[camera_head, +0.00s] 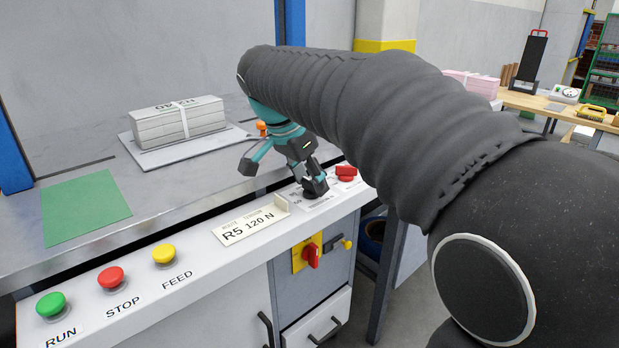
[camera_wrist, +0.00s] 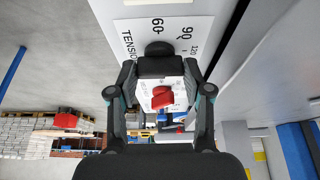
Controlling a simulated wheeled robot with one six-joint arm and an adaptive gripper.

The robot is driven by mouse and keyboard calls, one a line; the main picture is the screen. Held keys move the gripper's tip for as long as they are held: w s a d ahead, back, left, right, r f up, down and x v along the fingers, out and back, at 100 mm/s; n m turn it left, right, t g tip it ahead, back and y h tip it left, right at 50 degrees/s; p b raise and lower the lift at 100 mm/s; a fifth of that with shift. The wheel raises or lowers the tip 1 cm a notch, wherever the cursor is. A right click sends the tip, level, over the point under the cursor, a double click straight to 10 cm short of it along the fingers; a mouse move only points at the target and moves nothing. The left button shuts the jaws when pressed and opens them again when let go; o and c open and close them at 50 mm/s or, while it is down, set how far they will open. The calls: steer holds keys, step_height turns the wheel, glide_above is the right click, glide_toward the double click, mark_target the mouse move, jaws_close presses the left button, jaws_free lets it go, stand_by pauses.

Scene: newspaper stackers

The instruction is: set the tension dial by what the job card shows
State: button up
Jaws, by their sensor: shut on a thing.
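The job card (camera_head: 250,226) is a cream plate on the white panel and reads "R5 120 N" under a smaller line of text. My gripper (camera_head: 314,188) is to its right, reaching down to the panel. It is shut on the black knob of the tension dial. In the wrist view the dark knob (camera_wrist: 159,50) shows at my gripper (camera_wrist: 160,68). The white dial plate (camera_wrist: 128,40) beside it shows "60", "90", "120" and part of "TENSION". The fingers hide part of the knob, and I cannot tell which number it points to.
A red knob (camera_head: 346,172) sits just right of my gripper. Green (camera_head: 50,304), red (camera_head: 111,277) and yellow (camera_head: 164,254) buttons line the panel's left. A red rotary switch (camera_head: 311,254) is on the front below. A strapped paper bundle (camera_head: 178,121) lies behind.

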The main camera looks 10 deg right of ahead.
steer(key=o, duration=1.2)
steer(key=shift+c, duration=0.2)
steer(key=shift+r, duration=0.1)
steer(key=v, duration=1.1)
steer(key=shift+s+a+r, duration=0.2)
steer(key=shift+a+r, duration=0.05)
steer(key=shift+r, duration=0.05)
